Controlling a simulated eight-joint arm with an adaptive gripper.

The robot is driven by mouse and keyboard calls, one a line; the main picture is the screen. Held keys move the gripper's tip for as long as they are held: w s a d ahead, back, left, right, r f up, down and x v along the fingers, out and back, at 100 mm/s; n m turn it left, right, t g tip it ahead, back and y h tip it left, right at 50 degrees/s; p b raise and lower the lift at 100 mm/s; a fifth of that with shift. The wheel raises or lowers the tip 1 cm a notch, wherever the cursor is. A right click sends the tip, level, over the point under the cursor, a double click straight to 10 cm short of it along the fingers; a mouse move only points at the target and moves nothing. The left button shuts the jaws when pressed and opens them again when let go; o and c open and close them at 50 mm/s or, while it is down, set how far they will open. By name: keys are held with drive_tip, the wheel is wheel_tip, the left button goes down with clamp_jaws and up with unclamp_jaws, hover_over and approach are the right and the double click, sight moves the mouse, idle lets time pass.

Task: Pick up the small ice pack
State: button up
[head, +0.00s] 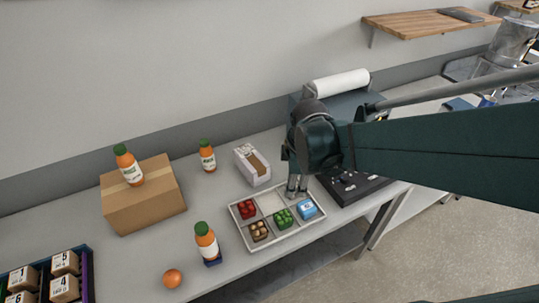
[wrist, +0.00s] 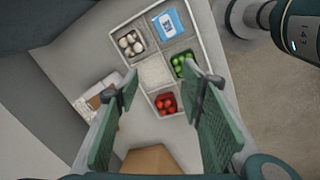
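The small ice pack (head: 306,208) is a blue and white pack in the lower right compartment of a light, divided tray (head: 272,241) on the counter. It also shows in the wrist view (wrist: 168,25) near the top, unobstructed. My gripper (wrist: 158,76) is open and empty, its green fingers spread above the tray. In the wrist view the ice pack lies beyond the fingertips, not between them. In the head view my gripper (head: 297,188) hangs over the tray's right part, just behind the ice pack.
The tray also holds red items (head: 247,209), brown items (head: 259,231), green items (head: 284,218) and pale mushroom-like items (wrist: 131,42). A white carton (head: 252,165) stands behind it. A juice bottle (head: 207,243) and an orange (head: 172,278) stand to its left. Dark equipment (head: 356,188) is close on the right.

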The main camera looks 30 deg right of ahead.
sight(307, 206)
drive_tip(key=d+f+n, duration=0.1)
drive_tip(key=f, duration=0.2)
drive_tip(key=d+f+n+g+b, duration=0.1)
drive_tip(key=d+f+n, duration=0.1)
drive_tip(key=f, duration=0.1)
drive_tip(key=s+d+f+n+g+b, duration=0.1)
drive_tip(key=d+f+n, duration=0.1)
drive_tip(key=shift+d+f+y, duration=0.15)
drive_tip(key=shift+f+y, duration=0.15)
drive_tip(key=shift+f, duration=0.1)
drive_tip(key=shift+s+d+f+n, duration=0.1)
drive_tip(key=shift+d+f+n, duration=0.15)
drive_tip(key=shift+f+n, duration=0.2)
drive_tip(key=shift+f, duration=0.15)
drive_tip(key=shift+f+b, duration=0.4)
drive_tip(key=shift+f, duration=0.8)
drive_tip(key=shift+f, duration=0.1)
drive_tip(key=shift+d+f+b, duration=0.15)
drive_tip(key=shift+f+b, duration=0.3)
drive_tip(key=shift+f, duration=2.05)
drive_tip(key=shift+c, duration=0.7)
drive_tip(key=c, duration=0.5)
drive_tip(key=shift+o, duration=0.2)
